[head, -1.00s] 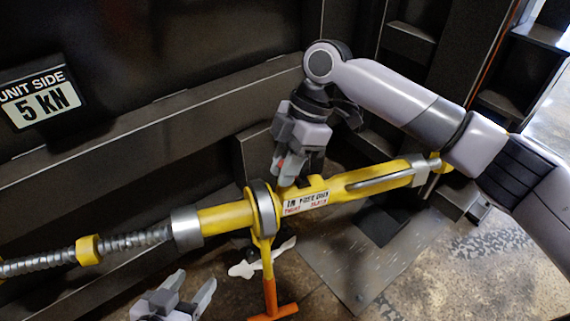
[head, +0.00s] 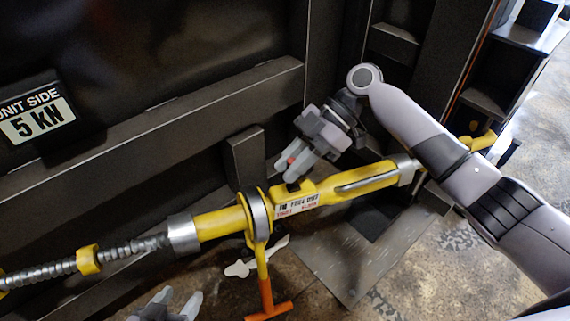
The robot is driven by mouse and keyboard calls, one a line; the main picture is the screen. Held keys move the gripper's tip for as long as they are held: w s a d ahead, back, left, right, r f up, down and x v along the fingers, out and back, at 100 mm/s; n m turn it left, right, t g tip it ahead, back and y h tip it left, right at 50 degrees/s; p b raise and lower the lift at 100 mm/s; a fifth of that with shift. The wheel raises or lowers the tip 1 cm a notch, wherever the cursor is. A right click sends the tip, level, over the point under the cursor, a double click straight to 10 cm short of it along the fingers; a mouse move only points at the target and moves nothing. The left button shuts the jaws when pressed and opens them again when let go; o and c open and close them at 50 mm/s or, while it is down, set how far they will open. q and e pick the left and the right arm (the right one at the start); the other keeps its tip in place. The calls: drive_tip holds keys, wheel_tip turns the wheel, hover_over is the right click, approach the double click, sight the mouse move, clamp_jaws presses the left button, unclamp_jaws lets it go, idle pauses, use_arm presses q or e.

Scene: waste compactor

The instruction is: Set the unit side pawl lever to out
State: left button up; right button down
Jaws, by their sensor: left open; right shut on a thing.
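The yellow ratchet unit (head: 325,187) lies slantwise across the head view, with a printed label (head: 297,204) and a grey ring (head: 257,218) around it. My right gripper (head: 290,172) comes down from above onto the unit, just right of the ring. It is shut on the small pawl lever, of which a red bit (head: 291,160) shows between the fingers; the fingers hide most of it. A dark stub (head: 293,186) shows below the fingertips. Which way the lever is set cannot be told. My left gripper (head: 180,302) is open and empty at the bottom edge, apart from the unit.
An orange T-handle (head: 267,295) hangs below the ring, with a white piece (head: 250,262) beside it. A threaded rod (head: 120,250) runs left from the unit. The sign "UNIT SIDE 5 kN" (head: 38,118) is on the dark wall. Floor shows at lower right.

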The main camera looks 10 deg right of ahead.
drive_tip(key=shift+w+d+g+y+b, duration=0.15)
drive_tip(key=shift+d+g+y+b, duration=0.15)
drive_tip(key=shift+d+y+b, duration=0.45)
drive_tip(key=shift+a, duration=0.2)
drive_tip(key=c, duration=1.1)
unclamp_jaws()
drive_tip(key=v, duration=0.7)
drive_tip(key=shift+p, duration=0.45)
drive_tip(key=shift+d, duration=0.1)
